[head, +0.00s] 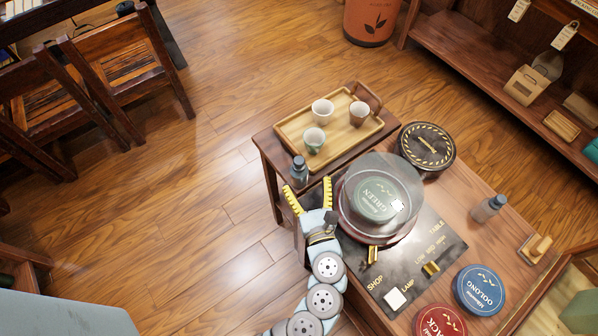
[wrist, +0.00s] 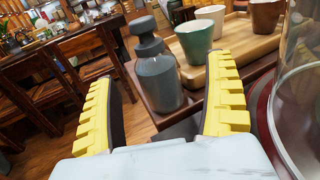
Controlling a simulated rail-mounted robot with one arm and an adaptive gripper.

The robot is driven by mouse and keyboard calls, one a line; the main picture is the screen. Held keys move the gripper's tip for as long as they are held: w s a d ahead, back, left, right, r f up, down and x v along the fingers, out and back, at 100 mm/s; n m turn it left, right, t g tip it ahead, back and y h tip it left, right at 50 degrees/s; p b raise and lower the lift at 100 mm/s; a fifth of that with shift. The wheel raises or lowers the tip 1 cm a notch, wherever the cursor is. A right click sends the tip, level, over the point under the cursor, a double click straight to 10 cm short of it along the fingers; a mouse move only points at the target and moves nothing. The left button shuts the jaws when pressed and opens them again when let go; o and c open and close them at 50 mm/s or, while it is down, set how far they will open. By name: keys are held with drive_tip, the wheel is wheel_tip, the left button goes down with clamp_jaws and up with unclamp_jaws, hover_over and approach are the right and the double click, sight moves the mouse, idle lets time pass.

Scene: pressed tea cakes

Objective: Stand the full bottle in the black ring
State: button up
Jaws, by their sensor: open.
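A dark grey pump-top bottle (head: 299,172) stands upright at the near corner of the small side table. It also shows in the wrist view (wrist: 158,80), ahead of and between my fingers. My gripper (head: 309,196) is open, with yellow ridged fingers, and holds nothing; it is just short of this bottle. A second, greyer bottle (head: 487,208) stands on the counter at the right. I cannot tell from the pictures which bottle is full. I cannot make out a black ring in either view.
A wooden tray (head: 288,131) with three cups lies behind the near bottle. A clear dome (head: 375,196) over a green tea cake stands right of my gripper. A black round tin (head: 427,148), a blue tin (head: 480,289) and a red tin (head: 440,322) occupy the counter.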

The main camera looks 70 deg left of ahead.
sight(301, 178)
drive_tip(key=shift+s+a+r+b, duration=0.15)
drive_tip(key=shift+a+b, duration=0.15)
drive_tip(key=shift+a, duration=0.5)
drive_tip(key=shift+s+a+f+b, duration=0.1)
drive_tip(key=shift+a+b, duration=0.2)
drive_tip(key=shift+a, duration=0.45)
drive_tip(key=shift+w+a+r, duration=0.1)
drive_tip(key=shift+w+a, duration=0.05)
drive_tip(key=shift+a, duration=0.9)
drive_tip(key=c, duration=1.4)
